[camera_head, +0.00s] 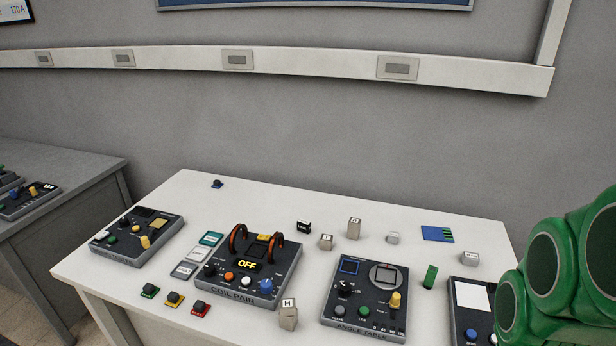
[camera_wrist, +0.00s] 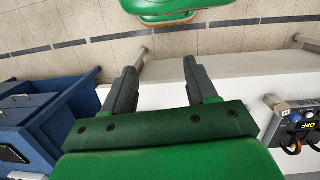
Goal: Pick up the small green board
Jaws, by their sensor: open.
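A small upright green piece (camera_head: 430,277), possibly the green board, stands on the white table right of the angle table unit. Its exact shape is too small to tell. A flat blue board with green marks along its right side (camera_head: 437,234) lies farther back. A flat teal-green card (camera_head: 210,238) lies left of the coil pair unit. My gripper (camera_wrist: 160,72) is open and empty in the wrist view, with bare floor and the white table's edge beyond its fingers. None of these candidate pieces shows in the wrist view. The head view does not show my gripper.
The coil pair unit (camera_head: 250,272) and angle table unit (camera_head: 365,298) stand on the white table (camera_head: 290,205). Several small metal blocks stand near the blue board. Another unit (camera_head: 137,236) is at left. My green arm covers the right corner. The back left of the table is mostly clear.

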